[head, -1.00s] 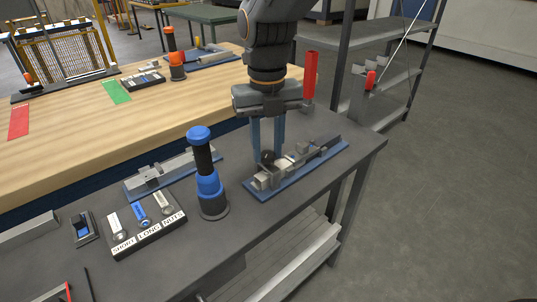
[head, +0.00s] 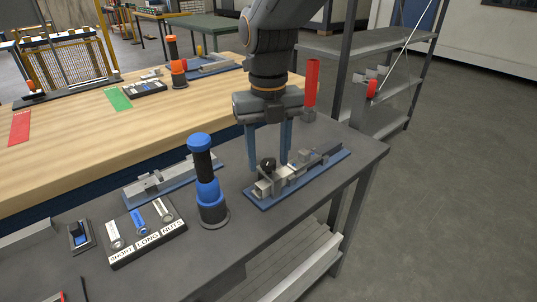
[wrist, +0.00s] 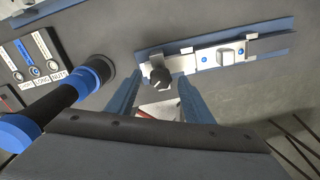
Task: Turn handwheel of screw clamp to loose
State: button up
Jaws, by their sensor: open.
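The screw clamp (head: 296,176) is a grey metal fixture on a blue base plate near the right end of the dark table. Its handwheel (head: 268,164) is a small black knob at the clamp's left end. In the wrist view the handwheel (wrist: 160,78) shows between and just beyond the fingertips, with the clamp's grey rail (wrist: 205,56) behind it. My gripper (head: 268,160) points down with its two blue fingers apart, on either side of the handwheel. In the wrist view my gripper (wrist: 160,82) is open and empty. I cannot tell whether a finger touches the knob.
A blue and black screwdriver-like tool (head: 206,185) stands upright left of the clamp. A labelled tray (head: 148,232) and a second blue-based fixture (head: 170,180) lie further left. A red cylinder (head: 312,85) stands behind my gripper. The table's right edge is close to the clamp.

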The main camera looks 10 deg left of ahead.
aim_at(268, 162)
jog(key=shift+r, duration=0.1)
jog(key=shift+r, duration=3.8)
